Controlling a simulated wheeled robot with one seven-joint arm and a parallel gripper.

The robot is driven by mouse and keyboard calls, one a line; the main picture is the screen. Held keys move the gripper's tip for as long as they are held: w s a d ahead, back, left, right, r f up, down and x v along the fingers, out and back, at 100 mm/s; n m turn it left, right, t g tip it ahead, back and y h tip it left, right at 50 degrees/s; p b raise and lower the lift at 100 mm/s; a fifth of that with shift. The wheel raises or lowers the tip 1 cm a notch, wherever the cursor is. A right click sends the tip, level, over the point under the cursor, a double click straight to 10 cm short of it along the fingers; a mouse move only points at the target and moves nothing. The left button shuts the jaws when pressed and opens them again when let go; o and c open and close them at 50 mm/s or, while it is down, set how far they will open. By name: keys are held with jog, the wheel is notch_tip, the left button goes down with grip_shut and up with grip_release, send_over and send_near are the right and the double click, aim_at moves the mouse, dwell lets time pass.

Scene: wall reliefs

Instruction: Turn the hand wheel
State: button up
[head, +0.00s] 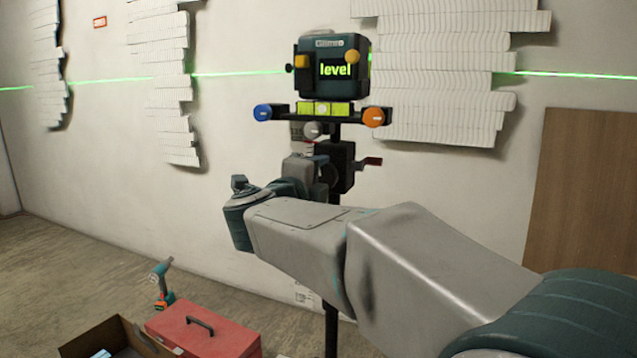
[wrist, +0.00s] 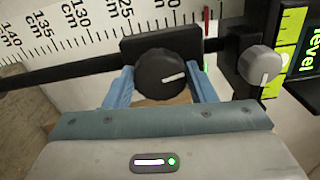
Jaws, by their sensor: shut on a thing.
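The hand wheel (wrist: 166,68) is a round black knob with a white mark on its face, seen in the wrist view in front of a black block. The white mark points to the right and slightly up. My gripper (wrist: 163,82) has its two blue fingers on the left and right sides of the wheel, shut on it. In the head view my arm reaches to the post below the level device (head: 333,84), and my wrist hides the wheel. The device's screen reads "level", and a green line crosses the wall.
A bar with a blue knob (head: 262,112), an orange knob (head: 374,117) and a yellow vial (head: 323,108) sits under the device. A grey knob (wrist: 259,65) is close right of my gripper. A red toolbox (head: 205,330), drill (head: 161,284) and open box (head: 117,340) are on the floor.

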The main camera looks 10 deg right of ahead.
dwell(0.4)
jog(key=o, duration=1)
jog(key=shift+c, duration=0.2)
jog(key=p+v, duration=0.3)
jog(key=v, duration=1.1)
jog(key=shift+r, duration=0.1)
